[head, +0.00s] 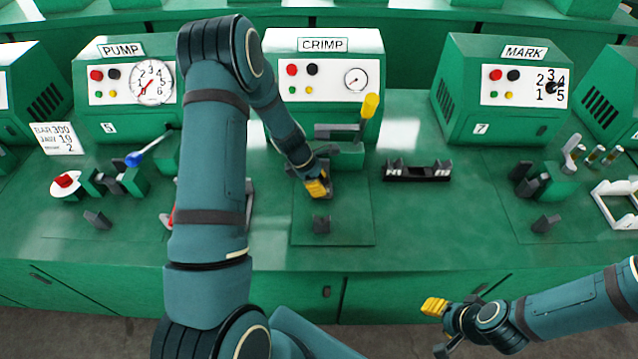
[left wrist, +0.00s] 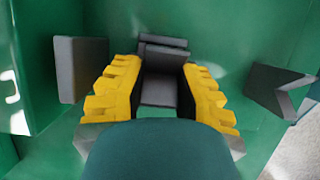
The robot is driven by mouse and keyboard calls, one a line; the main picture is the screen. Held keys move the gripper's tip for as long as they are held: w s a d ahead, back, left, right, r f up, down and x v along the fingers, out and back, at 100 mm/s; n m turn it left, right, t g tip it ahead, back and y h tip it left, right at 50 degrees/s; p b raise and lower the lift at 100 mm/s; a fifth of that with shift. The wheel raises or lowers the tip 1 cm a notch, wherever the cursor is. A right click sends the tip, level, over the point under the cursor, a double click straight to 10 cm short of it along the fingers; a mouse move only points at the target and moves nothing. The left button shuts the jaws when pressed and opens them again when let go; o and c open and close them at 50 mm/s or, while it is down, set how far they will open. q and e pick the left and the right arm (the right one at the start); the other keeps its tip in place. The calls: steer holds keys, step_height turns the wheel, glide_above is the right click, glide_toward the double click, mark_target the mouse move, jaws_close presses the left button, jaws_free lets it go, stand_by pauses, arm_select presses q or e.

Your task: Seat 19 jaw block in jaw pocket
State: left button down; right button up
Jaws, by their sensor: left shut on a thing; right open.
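My left gripper (head: 318,187), with yellow fingertips, reaches down in front of the CRIMP machine (head: 322,85). In the left wrist view its fingers (left wrist: 160,95) are shut on a dark grey block (left wrist: 158,90), taken as the jaw block; no number is legible on it. Another grey piece (left wrist: 165,50) lies just beyond the block; whether they touch I cannot tell. The jaw pocket cannot be made out clearly; the gripper and arm cover part of the crimper's front. My right gripper (head: 440,309) is open and empty, in front of the bench at lower right.
A yellow-handled lever (head: 369,108) rises behind. A card (head: 58,138) at far left reads 300, 19, 2.

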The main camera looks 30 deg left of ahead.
arm_select(q)
steer(key=shift+f, duration=0.2)
steer(key=c, duration=0.8)
jaws_free()
steer(key=shift+c, duration=0.2)
steer(key=shift+r, duration=0.1)
steer(key=shift+r, duration=0.1)
steer(key=shift+r, duration=0.25)
steer(key=p+v, duration=0.2)
steer(key=v, duration=0.9)
steer(key=shift+r, duration=0.25)
steer(key=shift+s+a, duration=0.1)
steer(key=shift+s, duration=0.05)
